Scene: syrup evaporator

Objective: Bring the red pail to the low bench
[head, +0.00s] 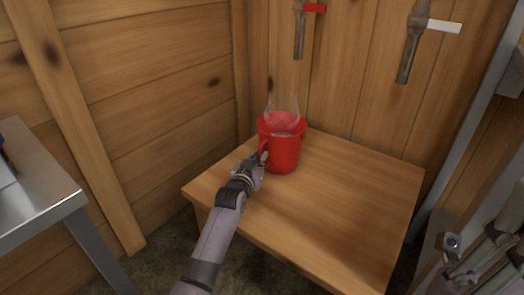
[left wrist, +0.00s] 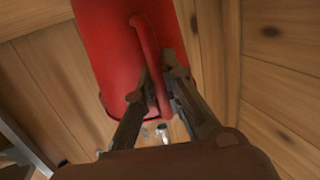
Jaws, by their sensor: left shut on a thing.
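The red pail (head: 283,150) is upright over the far left part of the low wooden bench (head: 340,200), near the wall corner. Its base looks to be at the bench top, but I cannot tell if it bears its full weight there. Something pale and see-through, like steam or a thin bail, shows above its rim. My left gripper (head: 262,163) is at the pail's near left side. In the left wrist view, its fingers (left wrist: 160,88) are shut on the pail's red side handle (left wrist: 150,60). Part of my right arm (head: 480,265) shows at lower right; its jaw state is unclear.
A metal table (head: 40,215) stands at the left edge. Two pipe fittings, one with a red handle (head: 314,8) and one with a white handle (head: 444,26), are on the plank wall behind the bench. The bench's front and right parts are clear.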

